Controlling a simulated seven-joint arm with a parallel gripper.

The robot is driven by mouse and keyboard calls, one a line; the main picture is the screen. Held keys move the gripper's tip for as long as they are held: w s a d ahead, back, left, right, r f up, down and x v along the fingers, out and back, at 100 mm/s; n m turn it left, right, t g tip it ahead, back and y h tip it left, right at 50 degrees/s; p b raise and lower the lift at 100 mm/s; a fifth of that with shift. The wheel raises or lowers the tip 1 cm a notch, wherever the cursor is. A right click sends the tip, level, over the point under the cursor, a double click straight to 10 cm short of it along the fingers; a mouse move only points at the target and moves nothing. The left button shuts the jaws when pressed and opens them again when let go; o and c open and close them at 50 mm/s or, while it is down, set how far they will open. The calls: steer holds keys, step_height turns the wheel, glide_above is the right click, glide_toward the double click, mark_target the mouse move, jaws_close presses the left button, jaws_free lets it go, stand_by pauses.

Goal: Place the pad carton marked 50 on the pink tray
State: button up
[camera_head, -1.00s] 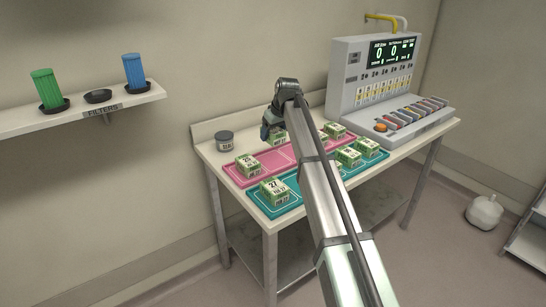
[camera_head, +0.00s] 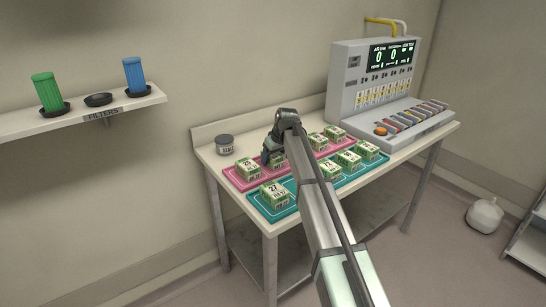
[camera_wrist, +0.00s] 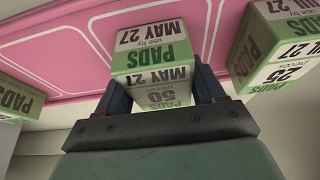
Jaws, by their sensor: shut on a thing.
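The pad carton marked 50 (camera_wrist: 160,62) is green and white and sits between the fingers of my gripper (camera_wrist: 162,88) in the wrist view. My gripper is shut on it. In the head view my gripper (camera_head: 272,150) is low over the pink tray (camera_head: 240,181), and the held carton is mostly hidden behind it. The pink tray (camera_wrist: 60,48) shows beneath and beyond the carton in the wrist view. I cannot tell whether the carton touches the tray.
A carton marked 25 (camera_head: 249,168) stands on the pink tray left of my gripper; others stand at its right end. A teal tray (camera_head: 311,182) in front holds several cartons, including one marked 27 (camera_head: 274,195).

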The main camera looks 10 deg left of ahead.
steer(key=shift+f, duration=0.1)
steer(key=o, duration=1.2)
steer(key=v, duration=1.2)
